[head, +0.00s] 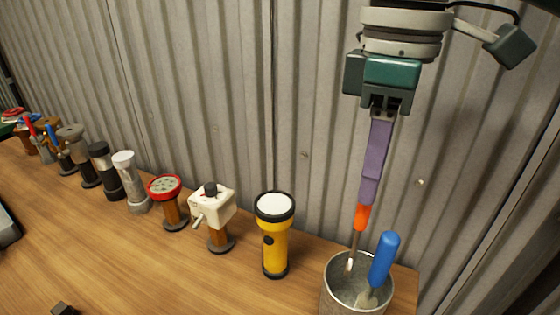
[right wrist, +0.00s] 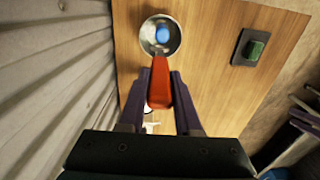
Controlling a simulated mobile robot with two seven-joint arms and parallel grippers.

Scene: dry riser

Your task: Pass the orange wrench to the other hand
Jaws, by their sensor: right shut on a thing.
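The orange wrench (head: 361,217) has an orange handle and a thin metal shaft pointing down. My right gripper (head: 368,190), with long purple fingers, is shut on its handle from above. The shaft's lower end is at the mouth of a grey metal can (head: 337,300); I cannot tell how far it reaches inside. In the right wrist view the orange handle (right wrist: 160,85) lies between the purple fingers, with the can (right wrist: 147,45) beyond. My left gripper is not in view.
A blue-handled tool (head: 383,258) stands in the can. A yellow flashlight (head: 274,240), a white box-headed item (head: 212,205) and a red-rimmed one (head: 166,188) stand left of it, with several more behind. A corrugated wall (head: 220,90) rises behind.

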